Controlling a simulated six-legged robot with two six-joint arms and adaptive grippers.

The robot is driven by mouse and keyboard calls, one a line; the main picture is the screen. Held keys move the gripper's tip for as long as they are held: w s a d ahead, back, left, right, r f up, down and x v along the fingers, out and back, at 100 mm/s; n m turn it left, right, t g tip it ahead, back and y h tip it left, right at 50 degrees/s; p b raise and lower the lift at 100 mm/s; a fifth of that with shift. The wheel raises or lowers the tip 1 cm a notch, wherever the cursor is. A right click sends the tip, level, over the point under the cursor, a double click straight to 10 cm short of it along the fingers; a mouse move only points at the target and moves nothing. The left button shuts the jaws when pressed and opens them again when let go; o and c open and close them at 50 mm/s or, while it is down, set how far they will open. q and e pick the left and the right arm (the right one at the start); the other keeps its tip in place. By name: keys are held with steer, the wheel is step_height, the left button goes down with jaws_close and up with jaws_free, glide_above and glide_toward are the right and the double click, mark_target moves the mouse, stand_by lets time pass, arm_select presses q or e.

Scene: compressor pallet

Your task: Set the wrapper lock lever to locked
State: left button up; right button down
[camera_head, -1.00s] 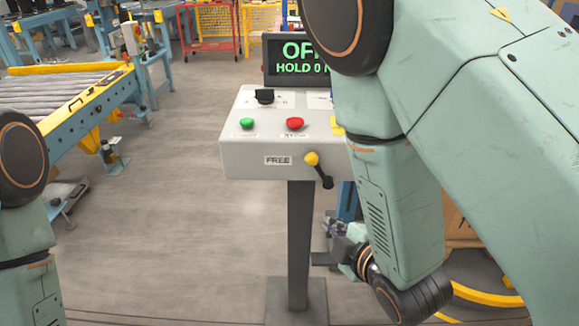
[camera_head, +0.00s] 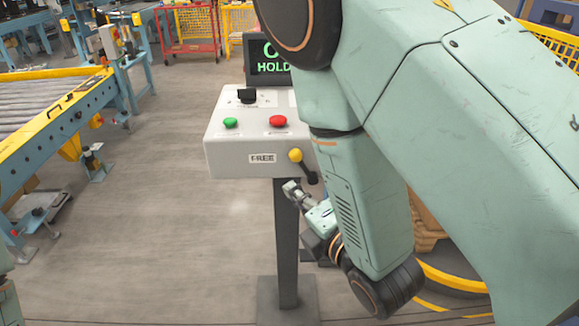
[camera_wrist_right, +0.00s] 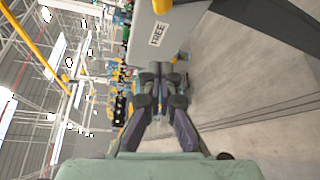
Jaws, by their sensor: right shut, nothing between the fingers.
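The wrapper lock lever (camera_head: 310,174) sits on the front face of a grey control box (camera_head: 226,156). It has a yellow hub and a black arm slanting down to the right. The label beside it (camera_head: 262,158) reads FREE. My right gripper (camera_head: 288,186) is just below the box, left of the lever's lower end, shut and empty. In the right wrist view the shut fingers (camera_wrist_right: 160,70) point toward the box, with the label (camera_wrist_right: 158,34) and yellow hub (camera_wrist_right: 162,5) beyond. Any gap to the lever is hard to judge. My left gripper is out of view.
A green button (camera_head: 231,123), a red button (camera_head: 278,121) and a black selector (camera_head: 246,96) are on the box top. A partly hidden display (camera_head: 268,60) stands behind. A post (camera_head: 287,245) supports the box. A roller conveyor (camera_head: 50,95) is at left, with open floor between.

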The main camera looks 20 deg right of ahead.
mark_target(303, 167)
steer(key=x, duration=1)
steer(key=shift+d+r+b, duration=0.15)
steer(key=shift+d+b, duration=0.05)
steer(key=shift+b, duration=0.2)
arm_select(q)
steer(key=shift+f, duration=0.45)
arm_select(e)
steer(key=shift+s+d+r, duration=0.15)
steer(key=shift+d+r, duration=0.1)
steer(key=shift+d, duration=0.55)
steer(key=shift+s+d+r, duration=0.15)
steer(key=shift+d+r, duration=0.15)
steer(key=shift+d, duration=0.45)
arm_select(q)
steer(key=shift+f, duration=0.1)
arm_select(e)
steer(key=shift+w, duration=0.15)
